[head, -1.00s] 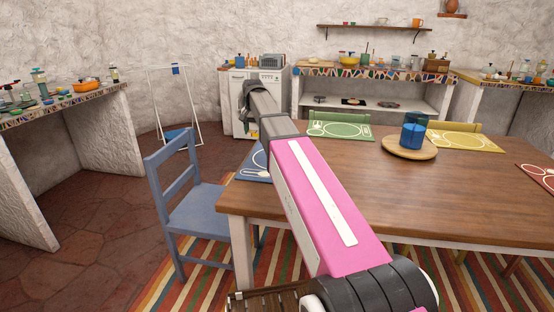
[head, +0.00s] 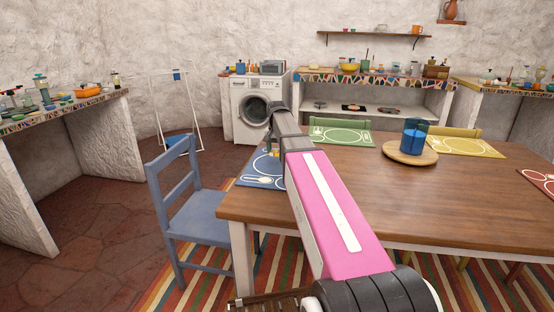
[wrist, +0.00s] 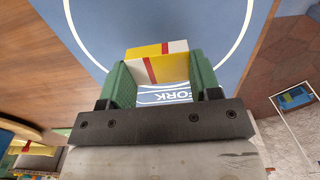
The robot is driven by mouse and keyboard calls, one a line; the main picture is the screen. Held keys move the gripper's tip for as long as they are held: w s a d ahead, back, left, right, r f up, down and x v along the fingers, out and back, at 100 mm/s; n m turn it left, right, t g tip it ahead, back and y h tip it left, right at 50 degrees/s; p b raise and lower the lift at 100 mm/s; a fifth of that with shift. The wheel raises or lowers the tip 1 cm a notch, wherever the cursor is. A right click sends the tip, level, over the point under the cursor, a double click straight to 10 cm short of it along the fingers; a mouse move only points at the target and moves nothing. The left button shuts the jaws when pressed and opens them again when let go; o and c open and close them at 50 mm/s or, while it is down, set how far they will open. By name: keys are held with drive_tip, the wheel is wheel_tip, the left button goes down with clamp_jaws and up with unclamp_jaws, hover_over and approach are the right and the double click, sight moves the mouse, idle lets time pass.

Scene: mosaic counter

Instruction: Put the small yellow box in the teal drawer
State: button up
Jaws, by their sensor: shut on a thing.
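The small yellow box (wrist: 150,68), with red and white bands, is between the green fingers of my gripper (wrist: 158,78) in the wrist view. The gripper is shut on it, with a finger against each side. Behind the box lies a blue placemat (wrist: 195,30) with white plate and fork markings; the gap between box and mat is hard to judge. In the head view a bit of yellow shows under my arm's end, over the blue placemat (head: 262,182) at the table's left end. I do not see a teal drawer in either view.
The wooden table (head: 350,190) holds a green placemat (head: 340,137), a yellow placemat (head: 465,146) and a blue cup (head: 413,137) on a round wooden board (head: 400,158). A blue chair (head: 195,205) stands at the table's left. A white washing machine (head: 243,125) is at the back.

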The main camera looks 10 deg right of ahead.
sight(277, 163)
drive_tip(key=shift+f, duration=2)
drive_tip(key=shift+f, duration=0.1)
drive_tip(key=o, duration=0.9)
